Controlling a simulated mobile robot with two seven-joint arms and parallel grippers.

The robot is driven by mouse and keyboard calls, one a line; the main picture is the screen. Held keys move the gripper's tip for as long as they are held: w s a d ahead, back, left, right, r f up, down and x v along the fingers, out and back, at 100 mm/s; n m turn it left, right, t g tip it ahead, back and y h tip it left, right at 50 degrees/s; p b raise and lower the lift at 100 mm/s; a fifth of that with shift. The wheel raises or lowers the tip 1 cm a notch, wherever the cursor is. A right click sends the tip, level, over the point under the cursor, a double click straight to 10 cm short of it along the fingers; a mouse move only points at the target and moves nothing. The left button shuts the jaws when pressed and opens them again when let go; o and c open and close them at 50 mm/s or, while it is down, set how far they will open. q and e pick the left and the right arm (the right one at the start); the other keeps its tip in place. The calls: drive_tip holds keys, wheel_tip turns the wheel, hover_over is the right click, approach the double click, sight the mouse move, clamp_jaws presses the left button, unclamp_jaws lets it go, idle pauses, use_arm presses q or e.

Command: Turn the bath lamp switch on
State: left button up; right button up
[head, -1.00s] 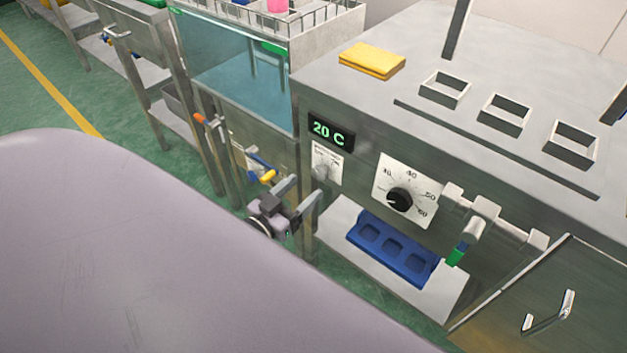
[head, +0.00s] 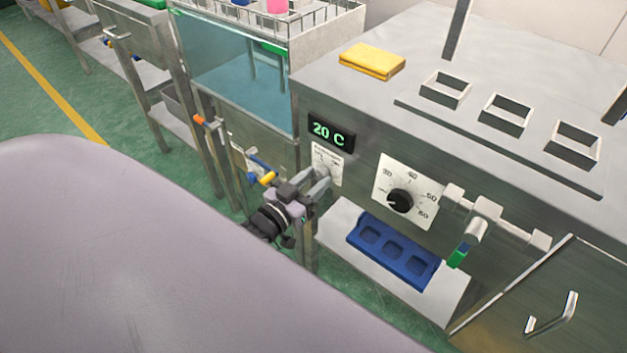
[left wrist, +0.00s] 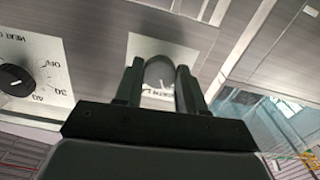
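The lamp switch is a small grey knob (head: 321,171) on a white label plate (head: 333,155), under the green "20 C" display. My left gripper (head: 319,176) is at this knob and partly covers it in the head view. In the left wrist view the two fingers (left wrist: 160,82) stand apart, one on each side of the knob (left wrist: 160,72), which nearly fills the gap. Whether they press on it cannot be told. Part of the plate (left wrist: 145,45) shows behind the knob. My right gripper is not in view.
A black temperature dial (head: 401,200) sits right of the switch. Below it, a blue tray (head: 392,250) rests on a metal shelf (head: 335,235). A green-tipped lever (head: 458,256) hangs further right. A glass-walled water tank (head: 238,75) stands to the left.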

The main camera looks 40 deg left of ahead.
use_arm(q)
drive_tip(key=shift+m, duration=0.4)
drive_tip(key=shift+r+m+p, duration=0.1)
drive_tip(key=shift+m+p, duration=0.65)
drive_tip(key=shift+m, duration=0.35)
drive_tip(key=m+p, duration=0.1)
drive_tip(key=m, duration=0.1)
drive_tip(key=shift+m, duration=0.3)
drive_tip(key=m, duration=0.2)
drive_tip(key=shift+a+m, duration=0.1)
drive_tip(key=shift+m, duration=2.1)
drive_tip(key=o, duration=1.1)
drive_tip(key=shift+c, duration=0.2)
